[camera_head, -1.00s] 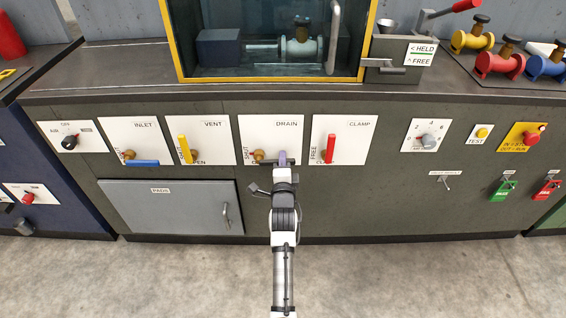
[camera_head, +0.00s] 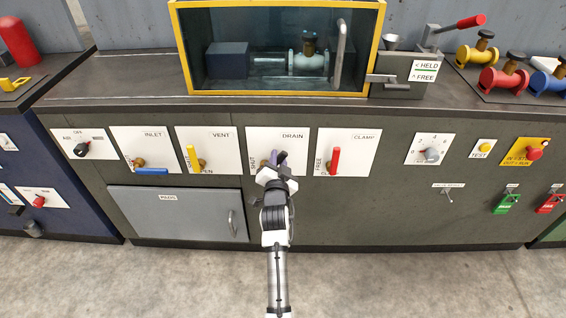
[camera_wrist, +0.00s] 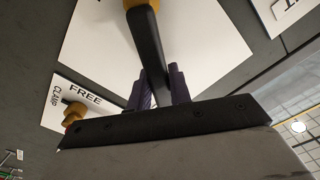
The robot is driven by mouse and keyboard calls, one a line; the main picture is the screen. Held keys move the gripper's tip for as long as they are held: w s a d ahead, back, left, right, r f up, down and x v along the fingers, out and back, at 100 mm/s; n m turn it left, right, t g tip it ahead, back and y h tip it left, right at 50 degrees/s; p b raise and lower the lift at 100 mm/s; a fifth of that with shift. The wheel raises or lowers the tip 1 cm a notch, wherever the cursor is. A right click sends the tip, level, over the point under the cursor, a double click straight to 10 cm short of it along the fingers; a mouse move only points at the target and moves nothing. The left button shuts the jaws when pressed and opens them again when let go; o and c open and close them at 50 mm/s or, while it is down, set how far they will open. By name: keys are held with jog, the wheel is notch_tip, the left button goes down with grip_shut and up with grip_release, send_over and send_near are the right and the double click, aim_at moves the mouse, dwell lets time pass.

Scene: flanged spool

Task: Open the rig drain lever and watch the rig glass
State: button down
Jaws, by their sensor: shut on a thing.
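The DRAIN plate (camera_head: 300,146) is a white square on the grey rig front, between the VENT and CLAMP plates. Its black lever (camera_wrist: 147,42) comes from a brass hub (camera_wrist: 141,3) and passes between my gripper's purple fingers in the wrist view (camera_wrist: 160,91). My gripper (camera_head: 279,158) is shut on this lever and hides most of it in the head view. The lever's exact angle is hard to tell. The yellow-framed rig glass (camera_head: 277,17) stands above, with a pipe part (camera_head: 308,62) and a dark block inside. I cannot make out a liquid level.
The red CLAMP lever (camera_head: 335,160) is close on the right and the yellow VENT lever (camera_head: 192,158) on the left. The blue INLET lever (camera_head: 152,171) lies level. A grey PADS door (camera_head: 180,214) is below left. The floor in front is clear.

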jog(key=a+n, duration=0.1)
jog(key=a+r+n, duration=0.1)
jog(key=n, duration=0.1)
jog(key=shift+r+n, duration=0.25)
jog(key=shift+n, duration=0.05)
jog(key=shift+a+r+n, duration=0.15)
jog(key=shift+a+n, duration=0.45)
jog(key=shift+n, duration=0.3)
jog(key=shift+a+r+n, duration=0.1)
jog(key=shift+a+n, duration=0.5)
jog(key=shift+n, duration=0.3)
jog(key=c, duration=1.3)
grip_release()
jog(key=shift+w+f, duration=0.1)
jog(key=shift+f, duration=0.05)
jog(key=shift+s+f, duration=0.1)
jog(key=shift+s, duration=0.2)
jog(key=s+b, duration=0.2)
jog(key=s, duration=1.1)
jog(key=shift+s, duration=0.15)
